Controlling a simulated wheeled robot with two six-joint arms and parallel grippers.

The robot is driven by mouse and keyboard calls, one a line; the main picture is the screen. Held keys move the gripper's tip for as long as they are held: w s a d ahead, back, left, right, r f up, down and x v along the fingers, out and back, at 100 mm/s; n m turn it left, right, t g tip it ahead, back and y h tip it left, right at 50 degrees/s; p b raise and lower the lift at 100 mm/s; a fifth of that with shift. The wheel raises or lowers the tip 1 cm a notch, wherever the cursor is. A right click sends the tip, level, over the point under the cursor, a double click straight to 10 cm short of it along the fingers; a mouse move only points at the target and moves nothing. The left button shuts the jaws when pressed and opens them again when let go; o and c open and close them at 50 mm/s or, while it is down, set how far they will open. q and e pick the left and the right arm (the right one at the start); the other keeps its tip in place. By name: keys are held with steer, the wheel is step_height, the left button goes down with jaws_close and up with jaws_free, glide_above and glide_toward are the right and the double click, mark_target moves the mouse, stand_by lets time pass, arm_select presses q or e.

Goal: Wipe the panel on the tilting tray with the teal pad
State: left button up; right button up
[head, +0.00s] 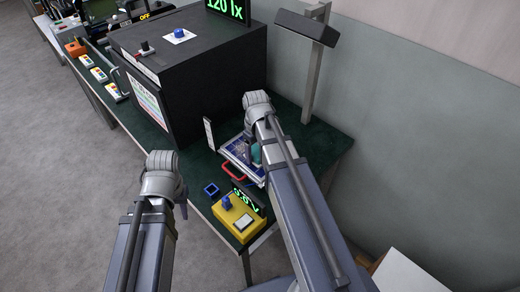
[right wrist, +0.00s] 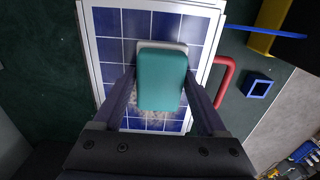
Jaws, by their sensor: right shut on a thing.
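The panel (right wrist: 110,58) is dark blue with a pale grid and lies in the white-rimmed tray (right wrist: 86,45), which has a red handle (right wrist: 224,82). A pale, speckled dirty patch (right wrist: 122,108) shows on the panel around the lower part of the pad. My right gripper (right wrist: 160,78) is shut on the teal pad (right wrist: 160,82), which has a pale base and is over the panel; whether it touches is hard to tell. In the head view the panel (head: 238,148) is partly hidden by my right arm. My left gripper (head: 182,208) hangs by the table's left edge, its fingers unclear.
A large black box (head: 195,75) stands behind the tray. A yellow box (head: 238,218) with a green display and a small blue square frame (head: 211,189) are in front. A lamp post (head: 316,70) rises at the right. Green table (head: 325,148) is clear right of my right arm.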

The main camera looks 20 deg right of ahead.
mark_target(245, 160)
steer(key=shift+a, duration=0.1)
steer(key=shift+s+a, duration=0.3)
steer(key=shift+a, duration=0.45)
steer(key=shift+s+a, duration=0.3)
steer(key=shift+a, duration=0.4)
steer(key=shift+w, duration=0.1)
steer(key=shift+w+a, duration=0.2)
steer(key=shift+w, duration=0.3)
steer(key=shift+w+a, duration=0.2)
steer(key=shift+w, duration=0.3)
steer(key=shift+d, duration=0.1)
steer(key=shift+w+d, duration=0.3)
steer(key=shift+d, duration=0.45)
steer(key=shift+w+d, duration=0.3)
steer(key=shift+d, duration=0.4)
